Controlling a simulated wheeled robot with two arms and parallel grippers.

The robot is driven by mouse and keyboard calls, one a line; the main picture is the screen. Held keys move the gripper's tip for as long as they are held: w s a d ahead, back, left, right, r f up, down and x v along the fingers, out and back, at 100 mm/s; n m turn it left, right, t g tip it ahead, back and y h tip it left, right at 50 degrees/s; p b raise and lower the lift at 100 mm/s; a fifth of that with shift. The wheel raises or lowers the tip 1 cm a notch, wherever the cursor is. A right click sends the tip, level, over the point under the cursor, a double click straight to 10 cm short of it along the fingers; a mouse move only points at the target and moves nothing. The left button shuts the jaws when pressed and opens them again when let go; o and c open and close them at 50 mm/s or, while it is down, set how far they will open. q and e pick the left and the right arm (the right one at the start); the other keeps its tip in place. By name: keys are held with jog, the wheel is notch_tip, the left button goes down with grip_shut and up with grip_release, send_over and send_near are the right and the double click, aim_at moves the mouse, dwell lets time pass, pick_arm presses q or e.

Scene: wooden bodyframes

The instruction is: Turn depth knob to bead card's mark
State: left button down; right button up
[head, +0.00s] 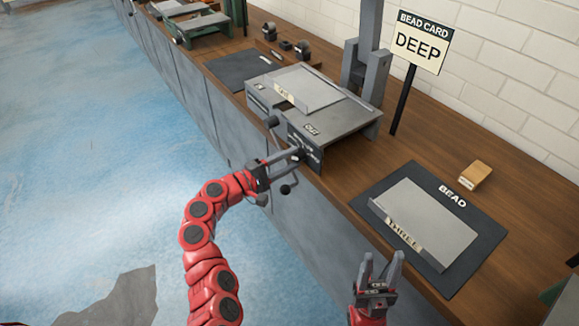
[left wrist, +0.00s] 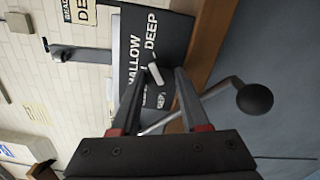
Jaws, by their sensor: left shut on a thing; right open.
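The bead card (head: 420,45) is a sign on a black post behind the bench machine and reads DEEP. Its corner also shows in the left wrist view (left wrist: 80,11). The dark dial panel (left wrist: 178,27) on the machine's front carries the words SHALLOW and DEEP. The depth knob shows as a pale bar (left wrist: 155,73) on that panel, tilted in the left wrist view. My left gripper (head: 297,156) is shut on the knob, its fingers (left wrist: 160,78) on either side of it. Which word the knob points at is unclear. My right gripper (head: 382,262) is open and empty, low in the head view.
A crank with a black ball (left wrist: 255,98) sticks out close beside my left gripper. The grey machine (head: 345,118) stands on the wooden bench. To its right, a dark BEAD mat (head: 470,262) holds a grey sheet marked THREE (head: 440,215). A wooden block (head: 475,174) lies behind.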

pick_arm(q)
jog(key=shift+f+m+b, duration=0.15)
jog(key=shift+m+b, duration=0.15)
jog(key=shift+m, duration=0.1)
jog(key=shift+c, duration=2)
grip_release()
jog(key=v, duration=1.7)
jog(key=shift+b, duration=0.45)
jog(key=shift+a, duration=0.1)
